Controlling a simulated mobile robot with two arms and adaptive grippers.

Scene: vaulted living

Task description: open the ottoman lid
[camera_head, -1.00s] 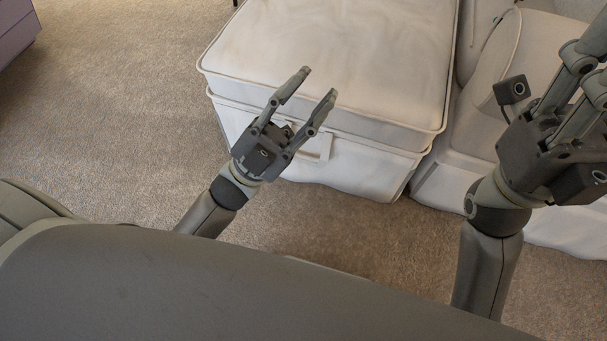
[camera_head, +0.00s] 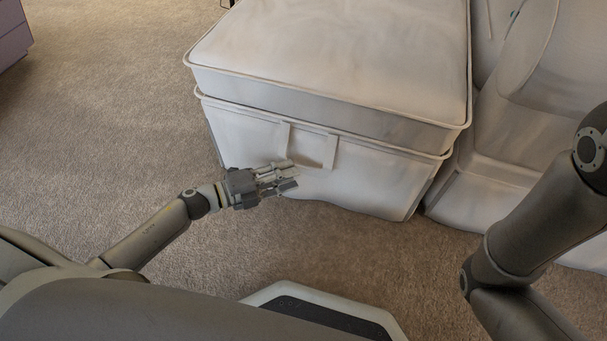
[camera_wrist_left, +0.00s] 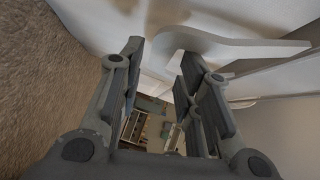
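The white ottoman (camera_head: 385,180) stands ahead of me with its cushioned lid (camera_head: 335,45) lying shut on the body. A pale loop or tab (camera_head: 314,147) sits on its front face just under the lid's edge; it also shows as a pale curved strip (camera_wrist_left: 235,47) in the left wrist view. My left gripper (camera_head: 291,176) is low in front of the ottoman, just below the tab. Its fingers are apart with nothing between them, the right finger close to the strip in the wrist view. Contact cannot be told. My right gripper is out of view.
A white upholstered seat (camera_head: 535,100) stands close to the ottoman's right side. Beige carpet (camera_head: 110,120) is clear on the left. A purple piece of furniture (camera_head: 12,35) is at the far left corner. My right arm fills the right edge.

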